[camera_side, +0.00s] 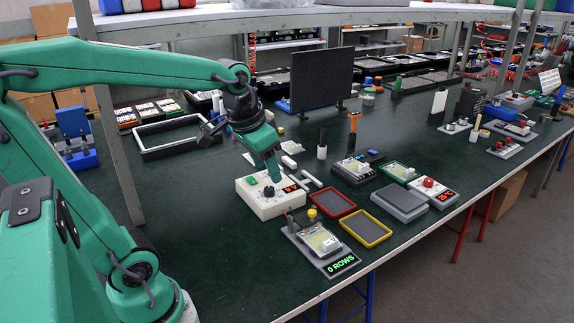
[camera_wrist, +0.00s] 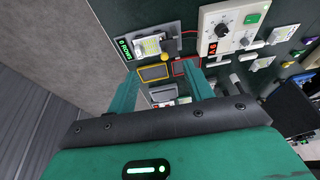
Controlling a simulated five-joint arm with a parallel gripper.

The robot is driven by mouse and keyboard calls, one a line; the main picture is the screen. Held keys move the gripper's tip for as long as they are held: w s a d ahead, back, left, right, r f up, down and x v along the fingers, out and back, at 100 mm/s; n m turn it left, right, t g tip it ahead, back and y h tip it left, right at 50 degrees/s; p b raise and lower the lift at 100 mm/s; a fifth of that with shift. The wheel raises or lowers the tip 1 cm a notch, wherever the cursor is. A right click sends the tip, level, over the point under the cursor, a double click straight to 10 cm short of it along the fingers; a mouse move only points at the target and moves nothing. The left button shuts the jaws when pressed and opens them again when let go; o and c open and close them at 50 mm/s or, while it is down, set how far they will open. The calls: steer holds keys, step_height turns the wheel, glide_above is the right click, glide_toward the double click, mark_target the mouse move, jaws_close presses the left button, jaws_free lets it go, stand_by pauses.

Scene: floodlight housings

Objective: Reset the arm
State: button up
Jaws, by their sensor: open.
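My green gripper (camera_side: 272,176) hangs from my arm over the bench, its fingers pointing down. In the side view its tips overlap a white control box (camera_side: 270,200) with a dark knob, a green button and a red display. In the wrist view my gripper (camera_wrist: 163,72) has its two fingers spread with nothing held between them. There the white box (camera_wrist: 228,32) lies beyond the fingers, up and to the right. I cannot tell how high the tips are above the bench.
A red-rimmed tray (camera_side: 331,204), a yellow-rimmed tray (camera_side: 366,228) and a fixture with a "0 ROWS" display (camera_side: 341,265) lie near the front edge. A black panel (camera_side: 321,80) stands behind. Dark green bench (camera_side: 200,190) is bare left of the box.

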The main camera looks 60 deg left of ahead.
steer(key=s+d+t, duration=0.1)
steer(key=s+d, duration=0.4)
steer(key=s, duration=0.2)
steer(key=shift+f+t+h, duration=0.3)
steer(key=shift+f+t, duration=0.05)
steer(key=shift+t, duration=0.05)
stand_by(3.6)
steer(key=w+a+f+n+g, duration=0.1)
steer(key=w+a+n+g, duration=0.2)
steer(key=w+a+n, duration=0.6)
steer(key=w+a+f+n, duration=0.1)
steer(key=w+a+f, duration=0.1)
steer(key=a+f, duration=0.1)
steer(key=w+a+f+n+g, duration=0.1)
steer(key=w+a+f+n, duration=0.1)
steer(key=a, duration=0.4)
steer(key=w+a+f+n+g, duration=0.1)
steer(key=w+a+f, duration=0.3)
steer(key=a, duration=0.1)
steer(key=shift+w+a+f+n, duration=0.15)
steer(key=shift+w+f+n, duration=0.1)
steer(key=shift+f+n, duration=0.15)
steer(key=shift+a+f, duration=0.2)
